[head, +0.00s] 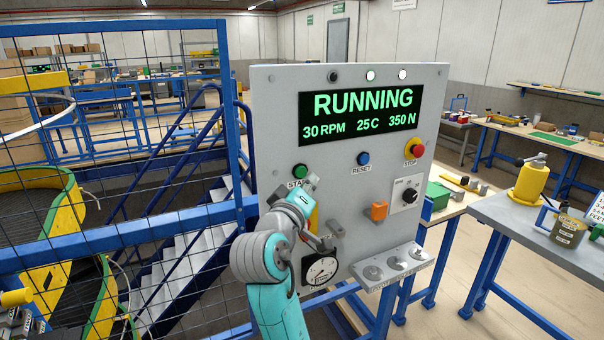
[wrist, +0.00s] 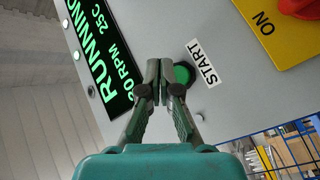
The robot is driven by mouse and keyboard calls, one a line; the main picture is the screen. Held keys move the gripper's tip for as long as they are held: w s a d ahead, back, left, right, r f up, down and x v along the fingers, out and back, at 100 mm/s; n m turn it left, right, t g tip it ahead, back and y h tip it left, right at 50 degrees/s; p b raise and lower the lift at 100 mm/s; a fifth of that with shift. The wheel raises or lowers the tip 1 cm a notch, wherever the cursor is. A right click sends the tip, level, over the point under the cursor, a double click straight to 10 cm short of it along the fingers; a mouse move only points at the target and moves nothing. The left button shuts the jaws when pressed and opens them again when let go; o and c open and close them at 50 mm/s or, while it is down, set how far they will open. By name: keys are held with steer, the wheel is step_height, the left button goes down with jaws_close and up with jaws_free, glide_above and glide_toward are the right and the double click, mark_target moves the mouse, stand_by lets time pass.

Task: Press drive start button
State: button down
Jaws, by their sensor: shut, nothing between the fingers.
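The green start button (head: 300,171) is on the left of the grey control panel (head: 270,110), above its START label. My gripper (head: 308,190) is just below it in the head view. In the wrist view the fingers of my gripper (wrist: 160,72) are shut and empty, with the tips beside and partly over the green start button (wrist: 184,74). I cannot tell whether they touch it. The display (head: 361,112) reads RUNNING, 30 RPM, 25 C, 350 N. Of the lamps above it, the left is dark; the green and white ones are lit.
A blue reset button (head: 363,158) and a red stop button (head: 417,150) are to the right. An orange switch (head: 379,210), a black knob (head: 409,196) and a gauge (head: 321,270) are lower. A blue mesh fence (head: 150,235) stands left of the panel.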

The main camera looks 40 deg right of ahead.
steer(key=s, duration=0.2)
steer(key=s+a, duration=0.1)
steer(key=shift+s, duration=0.35)
steer(key=shift+a+f, duration=0.1)
stand_by(0.7)
steer(key=a+f+n+t+y, duration=0.3)
steer(key=f, duration=0.5)
steer(key=a+f+n+t+y, duration=0.2)
steer(key=a+f, duration=0.2)
steer(key=f, duration=0.5)
steer(key=s+a+f+n+t+y, duration=0.25)
steer(key=s+a+f+y, duration=0.5)
steer(key=s+f, duration=0.4)
steer(key=s+a+f+m+y, duration=0.1)
steer(key=s+a, duration=0.1)
steer(key=s, duration=0.6)
steer(key=s+a+f+m+g+y, duration=0.1)
steer(key=s+a+f+m, duration=0.1)
steer(key=s, duration=0.7)
steer(key=s+a+f+m+y, duration=0.2)
steer(key=s+a, duration=0.2)
steer(key=s, duration=0.5)
steer(key=shift+s, duration=0.25)
